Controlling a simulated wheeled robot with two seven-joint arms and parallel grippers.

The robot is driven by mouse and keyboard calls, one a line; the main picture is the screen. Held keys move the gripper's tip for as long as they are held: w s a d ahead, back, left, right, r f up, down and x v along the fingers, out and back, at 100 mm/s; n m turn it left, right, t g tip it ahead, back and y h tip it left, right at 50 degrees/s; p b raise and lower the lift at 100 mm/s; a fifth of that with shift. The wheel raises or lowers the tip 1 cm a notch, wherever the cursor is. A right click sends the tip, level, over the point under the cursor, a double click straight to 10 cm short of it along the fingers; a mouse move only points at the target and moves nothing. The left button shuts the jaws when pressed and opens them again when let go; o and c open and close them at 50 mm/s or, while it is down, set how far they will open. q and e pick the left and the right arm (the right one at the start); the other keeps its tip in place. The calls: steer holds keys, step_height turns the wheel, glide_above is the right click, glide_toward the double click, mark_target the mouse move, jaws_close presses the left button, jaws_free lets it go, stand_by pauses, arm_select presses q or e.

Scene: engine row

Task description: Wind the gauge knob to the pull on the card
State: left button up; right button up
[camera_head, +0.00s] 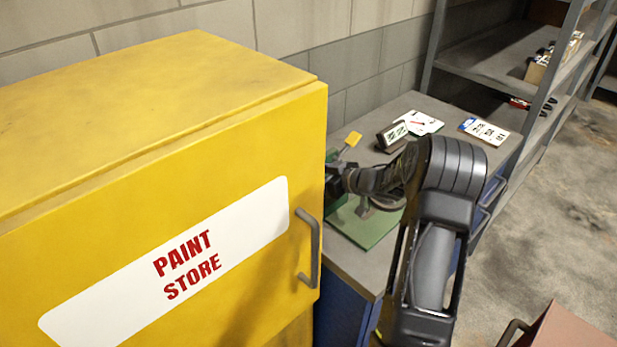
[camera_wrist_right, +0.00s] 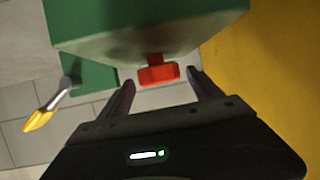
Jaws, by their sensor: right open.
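The gauge knob is a small red knob (camera_wrist_right: 158,74) under a green housing (camera_wrist_right: 150,25) in the right wrist view. My right gripper (camera_wrist_right: 161,92) is open, with the knob between and slightly beyond its fingertips; I cannot tell whether they touch. In the head view my right gripper (camera_head: 336,180) is partly hidden at the yellow cabinet's edge, and the knob is hidden. A blue-and-white card (camera_head: 485,131) with dark print lies on the bench; its figures are too small to read surely. My left gripper is out of view.
A yellow paint store cabinet (camera_head: 150,110) stands close on the left. On the grey bench (camera_head: 420,103) are a green base plate (camera_head: 362,226), a black display block (camera_head: 392,136) and a white sheet with a red mark (camera_head: 419,122). A yellow-tipped lever (camera_wrist_right: 42,115) projects beside the housing.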

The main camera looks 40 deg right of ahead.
steer(key=shift+b+v, duration=0.5)
steer(key=shift+v, duration=2.7)
